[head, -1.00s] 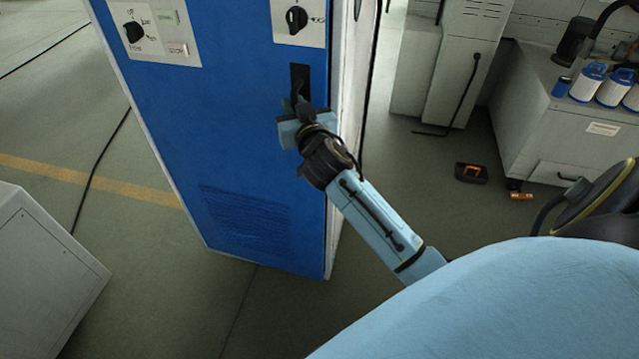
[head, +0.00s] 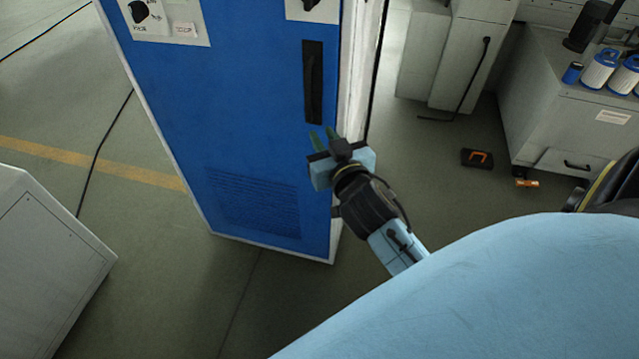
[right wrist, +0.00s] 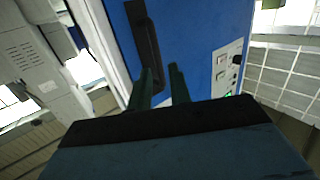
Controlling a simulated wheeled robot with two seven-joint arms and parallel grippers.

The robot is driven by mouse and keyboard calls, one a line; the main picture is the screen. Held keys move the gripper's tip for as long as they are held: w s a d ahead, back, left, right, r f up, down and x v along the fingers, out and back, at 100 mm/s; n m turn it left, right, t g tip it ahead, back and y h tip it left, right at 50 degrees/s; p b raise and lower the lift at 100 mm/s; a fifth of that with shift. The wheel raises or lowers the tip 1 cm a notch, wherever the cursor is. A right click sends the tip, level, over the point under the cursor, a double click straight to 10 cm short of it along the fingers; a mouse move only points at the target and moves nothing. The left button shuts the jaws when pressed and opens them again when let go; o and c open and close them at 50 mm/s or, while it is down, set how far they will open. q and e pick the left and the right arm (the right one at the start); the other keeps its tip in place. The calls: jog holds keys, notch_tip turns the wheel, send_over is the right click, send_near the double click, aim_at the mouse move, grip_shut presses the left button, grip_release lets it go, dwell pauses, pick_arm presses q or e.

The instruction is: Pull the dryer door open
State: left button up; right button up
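The dryer is a tall blue-fronted cabinet with white edges, and its blue door (head: 240,120) fills the middle left of the head view. A long black upright handle (head: 313,82) is on the door near its right edge. I see no clear gap at the door's edge. My right gripper (head: 323,138) is just below the handle in the head view, with its fingers apart and nothing between them. In the right wrist view the two dark fingers (right wrist: 161,82) point toward the door, close to the end of the handle (right wrist: 146,45). My left gripper is out of view.
A grey cabinet (head: 45,260) stands at the lower left. A grey workbench (head: 570,115) with blue-and-white canisters is at the right. A black-and-orange item (head: 477,158) lies on the floor. The floor left of the dryer is mostly clear, with a cable on it.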

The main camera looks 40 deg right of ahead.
jog(key=s+a+f+n+g+y, duration=0.1)
jog(key=f+g, duration=0.1)
jog(key=f, duration=0.8)
jog(key=s+a+f+n+g+y+p, duration=0.1)
jog(key=a+f+g, duration=0.1)
jog(key=f, duration=0.8)
jog(key=shift+s+f+g+y, duration=0.3)
jog(key=shift+s, duration=0.05)
